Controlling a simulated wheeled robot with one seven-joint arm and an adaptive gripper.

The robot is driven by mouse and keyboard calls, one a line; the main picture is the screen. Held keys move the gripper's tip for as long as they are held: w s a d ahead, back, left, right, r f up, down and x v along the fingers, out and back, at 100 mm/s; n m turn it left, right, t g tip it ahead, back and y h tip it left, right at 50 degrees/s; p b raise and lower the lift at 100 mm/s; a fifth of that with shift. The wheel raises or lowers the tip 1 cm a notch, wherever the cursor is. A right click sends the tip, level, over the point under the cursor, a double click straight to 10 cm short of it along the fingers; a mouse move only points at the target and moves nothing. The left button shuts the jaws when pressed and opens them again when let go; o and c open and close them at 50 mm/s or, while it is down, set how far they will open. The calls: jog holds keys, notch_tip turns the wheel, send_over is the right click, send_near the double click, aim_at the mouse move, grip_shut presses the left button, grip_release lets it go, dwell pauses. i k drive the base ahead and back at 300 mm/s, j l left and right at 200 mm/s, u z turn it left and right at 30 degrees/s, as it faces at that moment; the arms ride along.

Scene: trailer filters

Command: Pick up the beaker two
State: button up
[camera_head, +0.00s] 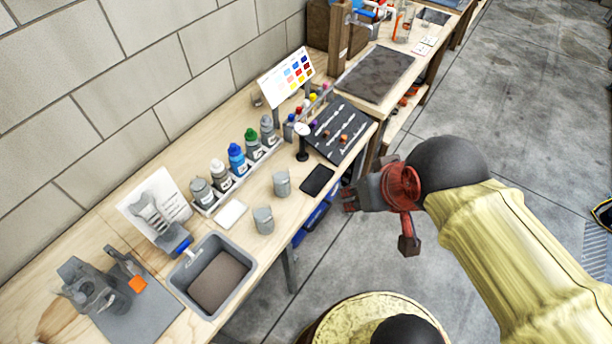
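Two small grey beakers stand upright on the wooden bench near its front edge. One beaker (281,184) is farther back, and the other beaker (263,221) is nearer the grey bin. I cannot read a number on either, so I cannot tell which is beaker two. My gripper (348,199) is right of both beakers, beyond the bench's front edge, and touches neither.
A black flat device (317,180) lies right of the beakers and a white pad (230,214) lies left. A rack of bottles (236,158) stands behind them. The grey bin (246,270) is at the near left. A small black stand (302,146) rises behind the device.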

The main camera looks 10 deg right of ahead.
aim_at(280, 173)
jog(key=k+j+z, duration=0.15)
jog(key=z, duration=0.35)
jog(key=k+j+z, duration=0.2)
jog(key=z, duration=0.3)
jog(key=k+j+z, duration=0.15)
jog(key=z, duration=0.35)
jog(key=k+j, duration=0.3)
jog(key=j, duration=0.25)
jog(key=i+j, duration=0.1)
